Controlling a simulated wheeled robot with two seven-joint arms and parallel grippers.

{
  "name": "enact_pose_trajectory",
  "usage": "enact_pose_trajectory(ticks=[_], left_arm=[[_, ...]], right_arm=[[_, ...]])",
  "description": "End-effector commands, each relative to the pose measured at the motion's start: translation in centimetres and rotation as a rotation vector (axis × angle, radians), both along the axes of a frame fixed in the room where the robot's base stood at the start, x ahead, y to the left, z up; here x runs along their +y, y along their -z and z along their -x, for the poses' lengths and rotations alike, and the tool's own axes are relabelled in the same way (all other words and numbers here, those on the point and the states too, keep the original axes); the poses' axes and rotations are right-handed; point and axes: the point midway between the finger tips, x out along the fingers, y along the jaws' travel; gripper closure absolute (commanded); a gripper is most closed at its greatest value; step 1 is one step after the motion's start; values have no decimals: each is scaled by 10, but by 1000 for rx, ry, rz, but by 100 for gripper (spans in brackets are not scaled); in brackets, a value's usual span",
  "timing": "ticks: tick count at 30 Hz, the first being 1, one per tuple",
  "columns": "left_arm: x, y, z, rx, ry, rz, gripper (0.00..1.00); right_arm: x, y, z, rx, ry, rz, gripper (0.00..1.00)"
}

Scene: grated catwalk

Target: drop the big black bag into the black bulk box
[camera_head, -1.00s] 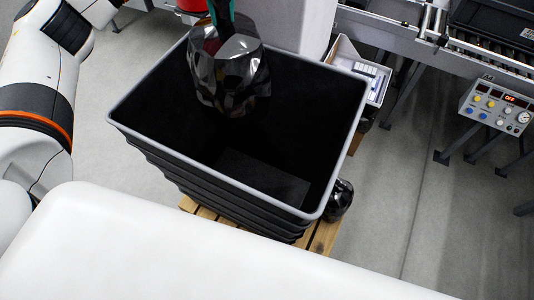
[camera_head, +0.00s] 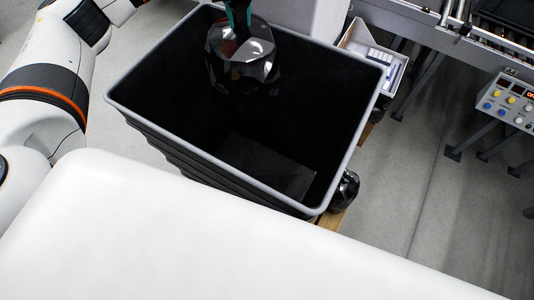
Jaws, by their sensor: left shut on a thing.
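The black bulk box (camera_head: 214,168) stands in the middle of the view, with a grey rim and a dark, empty-looking inside. The big black bag (camera_head: 242,58), shiny and crumpled, hangs over the far part of the box opening. My left gripper (camera_head: 238,18) is at the top edge of the view, shut on the top of the bag; only its dark and green fingers show. My right gripper is not in view.
The box stands on a wooden pallet (camera_head: 331,219). Another small black bag (camera_head: 345,190) lies beside its right side. A conveyor (camera_head: 470,38) with a control panel (camera_head: 508,103) is at the right. Grey floor lies between.

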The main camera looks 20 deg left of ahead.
Motion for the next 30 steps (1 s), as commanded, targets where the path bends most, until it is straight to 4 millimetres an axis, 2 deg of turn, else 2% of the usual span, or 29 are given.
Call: enact_pose_trajectory(ticks=[1,6,17,18,22,30], left_arm=[[0,8,0,-3,0,2,100],[0,22,0,-3,0,0,100],[0,26,0,-4,0,1,100],[0,26,0,-4,0,1,68],[0,26,0,-3,0,0,47],[0,29,1,3,0,-2,47]], right_arm=[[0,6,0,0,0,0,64],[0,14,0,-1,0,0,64],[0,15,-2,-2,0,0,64],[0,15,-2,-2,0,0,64],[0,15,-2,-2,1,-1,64],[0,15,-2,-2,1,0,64]])
